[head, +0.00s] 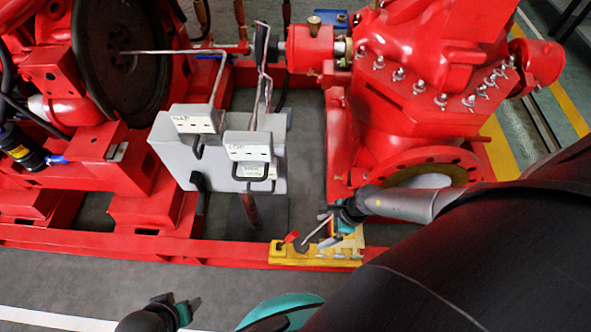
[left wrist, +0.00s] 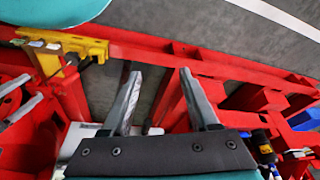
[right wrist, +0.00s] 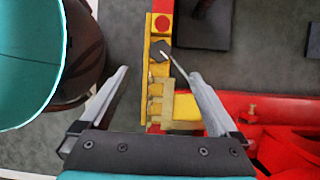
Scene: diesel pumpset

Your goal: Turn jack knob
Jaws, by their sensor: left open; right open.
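The yellow jack (head: 285,256) sits at the red frame's front rail. On it is a dark grey knob (head: 301,243) with a thin metal rod, beside a small red part. My right gripper (head: 328,226) is over the jack's right end. In the right wrist view the knob (right wrist: 158,50) lies beyond and between the open, empty fingers (right wrist: 160,74); contact is not visible. My left gripper (left wrist: 160,85) is open and empty over the frame; the yellow jack (left wrist: 75,43) shows at upper left there.
The red pump (head: 415,110) stands right of the jack, with a flange near my right arm. Grey control boxes (head: 215,150) with handles stand behind left. The red rail (head: 130,245) runs along the front. Grey floor (head: 90,285) in front is mostly free.

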